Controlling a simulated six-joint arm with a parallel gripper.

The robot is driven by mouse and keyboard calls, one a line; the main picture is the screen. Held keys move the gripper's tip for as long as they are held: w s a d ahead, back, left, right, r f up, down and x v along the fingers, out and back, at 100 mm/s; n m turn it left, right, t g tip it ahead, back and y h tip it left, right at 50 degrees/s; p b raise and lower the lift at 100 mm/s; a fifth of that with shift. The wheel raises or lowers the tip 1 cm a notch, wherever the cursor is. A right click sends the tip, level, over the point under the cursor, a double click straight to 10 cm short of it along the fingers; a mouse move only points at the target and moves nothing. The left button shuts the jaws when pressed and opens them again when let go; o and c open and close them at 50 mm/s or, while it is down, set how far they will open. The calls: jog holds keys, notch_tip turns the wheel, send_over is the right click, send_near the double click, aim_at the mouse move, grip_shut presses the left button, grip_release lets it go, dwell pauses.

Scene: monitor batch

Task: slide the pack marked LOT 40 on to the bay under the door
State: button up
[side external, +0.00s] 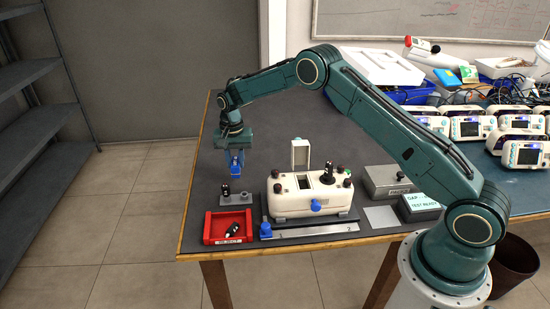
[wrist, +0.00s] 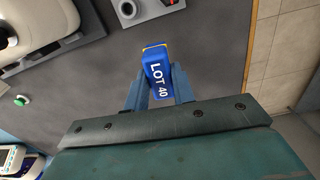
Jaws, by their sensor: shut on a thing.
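The blue pack marked LOT 40 (wrist: 157,75) has a yellow edge at its far end. My gripper (wrist: 158,90) is shut on it, one finger on each side, with the lettering facing the wrist camera. In the side external view, my gripper (side external: 236,160) points down and holds the blue pack (side external: 237,168) above the table, behind the small grey stand. The white device (side external: 310,200) stands to the right of the pack. Its door (side external: 300,153) is raised upright, and the dark open bay (side external: 305,183) shows below it.
The grey stand (side external: 235,199) holds a dark peg. A red REJECT tray (side external: 209,228) with a dark and white item inside is at the front left. A metal rail (side external: 318,230) runs before the device. Grey boxes (side external: 390,182) stand to its right. Table behind the gripper is clear.

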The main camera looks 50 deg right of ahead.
jog(key=o, duration=0.4)
jog(key=c, duration=0.4)
jog(key=shift+o, duration=0.2)
notch_tip(320, 180, up, 16)
jog(key=s+d, duration=0.2)
jog(key=s, duration=0.9)
jog(key=s+d, duration=0.3)
jog(key=s, duration=0.9)
jog(key=shift+n, duration=0.4)
jog(key=shift+w+a+f, duration=0.15)
jog(key=shift+f, duration=1)
jog(key=shift+w+a+f, duration=0.1)
jog(key=shift+w+f, duration=0.05)
jog(key=shift+f, duration=0.95)
